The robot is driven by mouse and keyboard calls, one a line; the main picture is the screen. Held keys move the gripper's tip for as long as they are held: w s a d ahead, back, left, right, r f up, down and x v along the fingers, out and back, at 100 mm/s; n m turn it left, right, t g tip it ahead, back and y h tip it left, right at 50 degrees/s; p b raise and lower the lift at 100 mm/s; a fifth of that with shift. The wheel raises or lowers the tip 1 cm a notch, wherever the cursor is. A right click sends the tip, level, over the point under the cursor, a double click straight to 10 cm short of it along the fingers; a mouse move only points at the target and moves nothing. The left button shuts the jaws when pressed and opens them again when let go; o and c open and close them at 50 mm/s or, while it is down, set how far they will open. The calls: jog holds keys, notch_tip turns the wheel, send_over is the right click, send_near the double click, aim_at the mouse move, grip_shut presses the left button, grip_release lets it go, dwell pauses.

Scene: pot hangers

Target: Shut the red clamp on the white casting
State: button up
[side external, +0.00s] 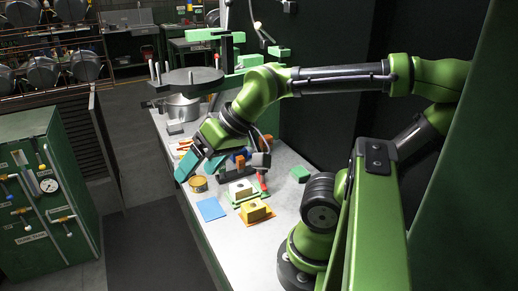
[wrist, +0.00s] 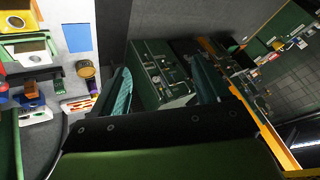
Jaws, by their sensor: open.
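The white casting (side external: 240,188) sits on a green base plate on the bench, and it also shows at the left of the wrist view (wrist: 30,50). The red clamp (side external: 262,180) stands upright just right of the white casting; whether it is open or shut is too small to tell. My gripper (side external: 198,168) is open and empty, up and to the left of the casting and clamp, apart from both. In the wrist view its teal fingers (wrist: 160,88) are spread, pointing past the bench edge.
A yellow casting (side external: 255,211) on an orange plate lies in front of the white one. A blue sheet (side external: 211,208), a round tin (side external: 198,184) and a black holder (side external: 228,183) are close by. A green block (side external: 300,174) lies to the right. A metal pot (side external: 182,107) stands at the back.

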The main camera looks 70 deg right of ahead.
jog(key=shift+f, duration=0.2)
jog(key=shift+c, duration=1.2)
jog(key=w+d+f+g, duration=0.2)
jog(key=w+d+f, duration=0.1)
jog(key=shift+w+f+g+h, duration=0.2)
jog(key=shift+w+g+h, duration=0.1)
jog(key=shift+g+h, duration=0.1)
jog(key=c, duration=1)
jog(key=w+d+f+n+g, duration=0.1)
jog(key=d, duration=0.1)
jog(key=w+d+f+n+g+h, duration=0.1)
jog(key=d+f, duration=0.1)
jog(key=d, duration=0.1)
jog(key=w+d+f+n+g+h, duration=0.1)
jog(key=d+g, duration=0.1)
jog(key=shift+w+d+f, duration=0.35)
jog(key=shift+w, duration=0.05)
grip_shut()
jog(key=w+d+f+n+g+h, duration=0.1)
jog(key=d+n+g+h, duration=0.3)
jog(key=d+n, duration=0.5)
jog(key=w+d+g, duration=0.1)
jog(key=d+g, duration=0.1)
jog(key=d, duration=0.2)
jog(key=shift+f, duration=0.3)
